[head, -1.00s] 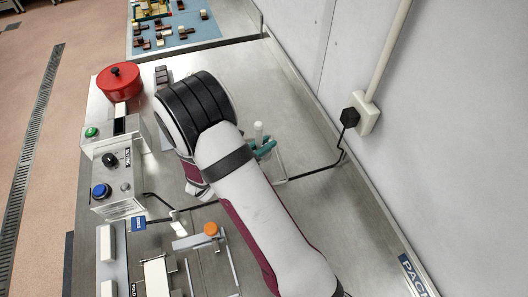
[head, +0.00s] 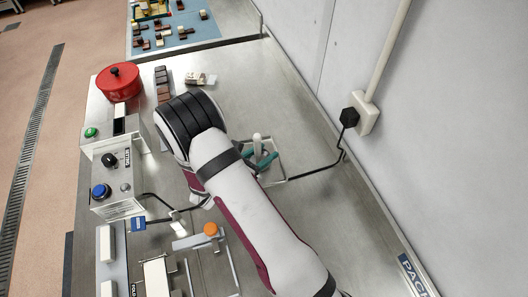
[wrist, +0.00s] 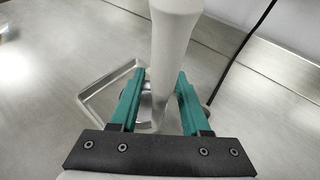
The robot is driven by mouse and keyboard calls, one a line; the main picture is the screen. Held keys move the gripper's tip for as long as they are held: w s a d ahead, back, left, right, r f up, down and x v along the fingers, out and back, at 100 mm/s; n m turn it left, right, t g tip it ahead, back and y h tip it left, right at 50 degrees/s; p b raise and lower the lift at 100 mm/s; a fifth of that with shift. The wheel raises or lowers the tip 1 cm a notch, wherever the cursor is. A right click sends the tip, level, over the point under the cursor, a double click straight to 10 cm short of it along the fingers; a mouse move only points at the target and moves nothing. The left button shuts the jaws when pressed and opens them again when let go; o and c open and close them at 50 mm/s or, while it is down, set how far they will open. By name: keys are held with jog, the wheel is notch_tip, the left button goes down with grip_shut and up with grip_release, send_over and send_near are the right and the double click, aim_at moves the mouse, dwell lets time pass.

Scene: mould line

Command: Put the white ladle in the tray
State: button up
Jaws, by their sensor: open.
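The white ladle (wrist: 172,50) stands roughly upright between my fingers in the wrist view, with its pale handle toward the camera. A shiny metal part shows at its lower end, partly hidden. In the head view its white handle (head: 257,139) shows at my gripper. My gripper (head: 262,158) has teal fingers and is open. In the wrist view the fingers (wrist: 155,95) are on both sides of the ladle, with a gap visible at the right. A shallow metal tray (wrist: 92,98) lies below; its rim also shows in the head view (head: 284,167). I cannot tell whether the ladle touches the tray.
A red pot (head: 118,82) stands at the far left. Control boxes (head: 115,185) line the left side, near an orange-capped item (head: 210,229). Brown pieces (head: 162,85) and a light packet (head: 200,79) lie behind my arm. A black cable (head: 315,172) runs to the wall.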

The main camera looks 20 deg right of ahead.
jog(key=v, duration=1.1)
jog(key=s+d+r+m+g+y, duration=0.2)
jog(key=s+d+r+m+g, duration=0.25)
jog(key=s+m, duration=0.4)
jog(key=s+d+r+m+g+y, duration=0.25)
jog(key=s+r+m+g, duration=0.3)
jog(key=s+m, duration=0.35)
jog(key=s+a+r+m+t+y, duration=0.2)
jog(key=s+a+m+y, duration=0.4)
jog(key=m, duration=0.7)
jog(key=shift+a+r+y, duration=0.6)
jog(key=shift+a+y, duration=0.35)
jog(key=shift+y, duration=0.3)
jog(key=shift+s, duration=0.15)
